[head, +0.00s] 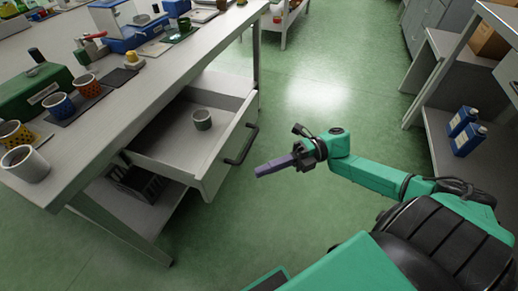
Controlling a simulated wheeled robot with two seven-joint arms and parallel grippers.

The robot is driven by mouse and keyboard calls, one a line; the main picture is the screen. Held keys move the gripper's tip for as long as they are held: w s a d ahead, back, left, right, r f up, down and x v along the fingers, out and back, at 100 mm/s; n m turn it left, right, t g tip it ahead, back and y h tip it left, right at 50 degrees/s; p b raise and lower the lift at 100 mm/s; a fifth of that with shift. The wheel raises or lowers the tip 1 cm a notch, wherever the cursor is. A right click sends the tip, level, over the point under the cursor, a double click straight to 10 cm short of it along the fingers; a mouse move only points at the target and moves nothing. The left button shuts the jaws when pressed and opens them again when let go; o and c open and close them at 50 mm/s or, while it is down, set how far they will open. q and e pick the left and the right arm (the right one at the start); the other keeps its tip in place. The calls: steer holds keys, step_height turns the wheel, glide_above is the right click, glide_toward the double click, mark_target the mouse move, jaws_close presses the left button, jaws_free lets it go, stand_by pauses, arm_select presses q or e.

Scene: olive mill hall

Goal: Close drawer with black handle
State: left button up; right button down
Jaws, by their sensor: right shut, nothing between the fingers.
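My right gripper (260,171) is shut and empty, a little to the right of the drawer front and below the handle in the picture, apart from both. My left gripper is not in view.
The workbench (160,76) carries cups (24,165), a green box (36,92) and blue equipment (118,28). A dark crate (137,184) sits on its lower shelf. Shelving at right holds blue containers (468,139). Green floor (320,95) is clear between.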

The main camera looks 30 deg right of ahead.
mark_target(212, 178)
steer(key=w+a, duration=0.1)
steer(key=a, duration=0.1)
steer(key=w+a, duration=0.1)
steer(key=a, duration=0.4)
steer(key=shift+w+a+b, duration=0.3)
steer(key=shift+w, duration=0.1)
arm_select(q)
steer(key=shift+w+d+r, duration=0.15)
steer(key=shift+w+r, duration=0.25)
arm_select(e)
steer(key=shift+w+a, duration=0.35)
steer(key=shift+w, duration=0.05)
steer(key=shift+w, duration=0.1)
